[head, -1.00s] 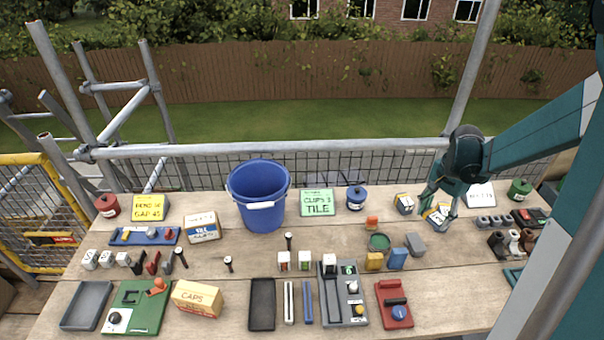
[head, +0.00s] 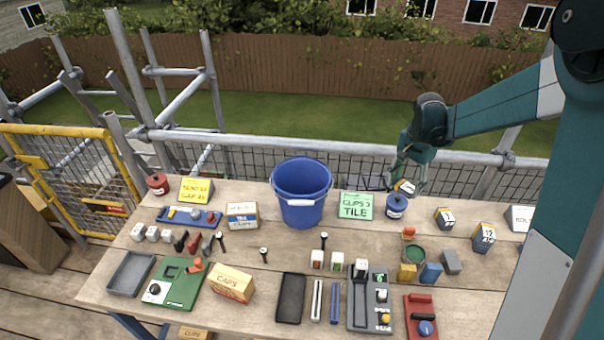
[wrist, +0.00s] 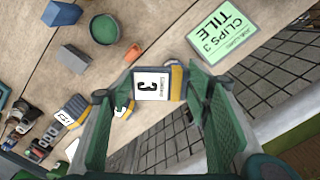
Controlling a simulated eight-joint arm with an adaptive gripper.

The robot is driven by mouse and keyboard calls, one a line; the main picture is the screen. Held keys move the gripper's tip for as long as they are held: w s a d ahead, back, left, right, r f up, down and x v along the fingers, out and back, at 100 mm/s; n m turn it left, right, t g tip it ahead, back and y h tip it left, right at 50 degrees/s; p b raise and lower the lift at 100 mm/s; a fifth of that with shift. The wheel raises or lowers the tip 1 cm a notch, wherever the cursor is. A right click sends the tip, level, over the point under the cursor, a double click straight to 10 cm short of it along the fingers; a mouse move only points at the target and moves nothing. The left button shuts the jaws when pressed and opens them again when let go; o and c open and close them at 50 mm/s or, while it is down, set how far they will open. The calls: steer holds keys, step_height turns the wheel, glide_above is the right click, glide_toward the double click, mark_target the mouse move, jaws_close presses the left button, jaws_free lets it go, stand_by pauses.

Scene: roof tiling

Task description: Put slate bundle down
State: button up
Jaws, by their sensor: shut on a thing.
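My gripper (head: 405,187) is at the back of the table, above and just right of the blue lidded pot. It is shut on a slate bundle (wrist: 152,84), grey with a yellow band and a white label reading 3. In the wrist view the bundle sits between the two green fingers, near their tips. The held bundle appears raised off the table; the exact gap cannot be told. A second bundle (head: 445,218) stands on the table to the right, and a third labelled 12 (head: 484,237) stands further right. Both are apart from my gripper.
The green "Clips 3 Tile" sign (head: 356,205) and the blue pot (head: 396,207) stand left of my gripper, with the blue bucket (head: 301,193) beyond. A green round tin (head: 414,254) lies in front. A scaffold rail (head: 330,146) and mesh run behind the table.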

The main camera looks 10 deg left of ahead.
steer(key=w+a+r+n+p, duration=0.1)
steer(key=w+a+r, duration=0.1)
steer(key=a, duration=0.7)
steer(key=w+a+r+n+p, duration=0.1)
steer(key=w+a+r, duration=0.15)
steer(key=a, duration=0.55)
step_height(320, 180, up, 2)
steer(key=n, duration=0.2)
glide_above(309, 191)
steer(key=s, duration=0.6)
steer(key=shift+w+d+r+p, duration=0.2)
steer(key=shift+d+p, duration=0.1)
steer(key=shift+p, duration=0.1)
steer(key=shift+f, duration=0.15)
step_height(309, 191, down, 14)
step_height(309, 191, down, 4)
steer(key=shift+r, duration=0.15)
steer(key=shift+f+b, duration=0.45)
steer(key=shift+f, duration=0.15)
